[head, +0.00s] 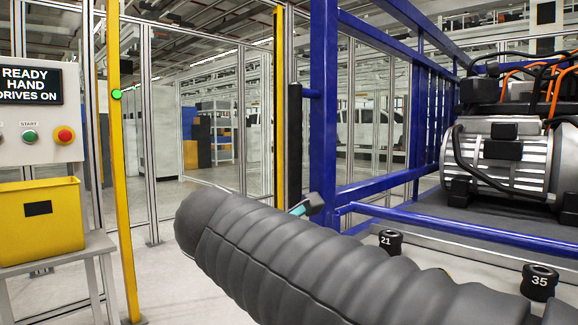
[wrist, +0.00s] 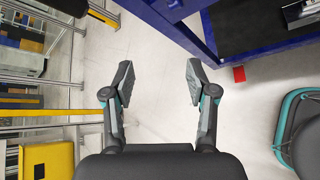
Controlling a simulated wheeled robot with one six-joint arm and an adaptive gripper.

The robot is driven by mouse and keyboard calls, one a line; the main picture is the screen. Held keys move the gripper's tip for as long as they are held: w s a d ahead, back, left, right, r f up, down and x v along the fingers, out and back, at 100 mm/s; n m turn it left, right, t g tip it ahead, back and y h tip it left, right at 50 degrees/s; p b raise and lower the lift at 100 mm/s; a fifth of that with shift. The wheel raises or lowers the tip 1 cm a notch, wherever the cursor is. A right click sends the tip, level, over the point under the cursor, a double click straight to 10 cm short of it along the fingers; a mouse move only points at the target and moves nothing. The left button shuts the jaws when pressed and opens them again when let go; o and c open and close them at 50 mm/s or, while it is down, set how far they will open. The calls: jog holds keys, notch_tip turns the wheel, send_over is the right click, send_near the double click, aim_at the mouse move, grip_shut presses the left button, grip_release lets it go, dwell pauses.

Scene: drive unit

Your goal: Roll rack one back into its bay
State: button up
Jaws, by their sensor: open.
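A blue-framed rack (head: 324,110) stands at the right of the head view, bearing a ribbed grey motor (head: 495,155) with black and orange cables. A dark upright grip (head: 294,150) is fixed on its near left post. In the wrist view the blue frame (wrist: 255,50) and its dark deck show at upper right. My gripper (wrist: 158,83) is open, its fingers wide apart over bare floor, holding nothing. It is left of the blue frame and apart from it in that picture. In the head view my grey-sleeved arm hides most of it. No rack number is readable.
A control panel (head: 35,115) reads "READY HAND DRIVES ON". A yellow bin (head: 42,222) stands on a grey table (head: 70,250) at left. Two yellow posts (head: 114,160) flank a fence opening; a green light glows on one. A red piece (wrist: 239,74) lies near the rack.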

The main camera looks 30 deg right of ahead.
aim_at(292, 148)
jog(key=w+a+r+n+t+h, duration=0.1)
jog(key=w+r+n+h, duration=0.25)
jog(key=r, duration=0.45)
jog(key=w+a+r+n+t+h, duration=0.2)
jog(key=w+r+n, duration=0.15)
jog(key=r, duration=0.55)
jog(key=shift+n, duration=0.3)
jog(key=x, duration=0.9)
jog(key=s+d+x, duration=0.1)
jog(key=x, duration=0.3)
jog(key=shift+d+f, duration=0.1)
jog(key=shift+d, duration=0.05)
grip_shut()
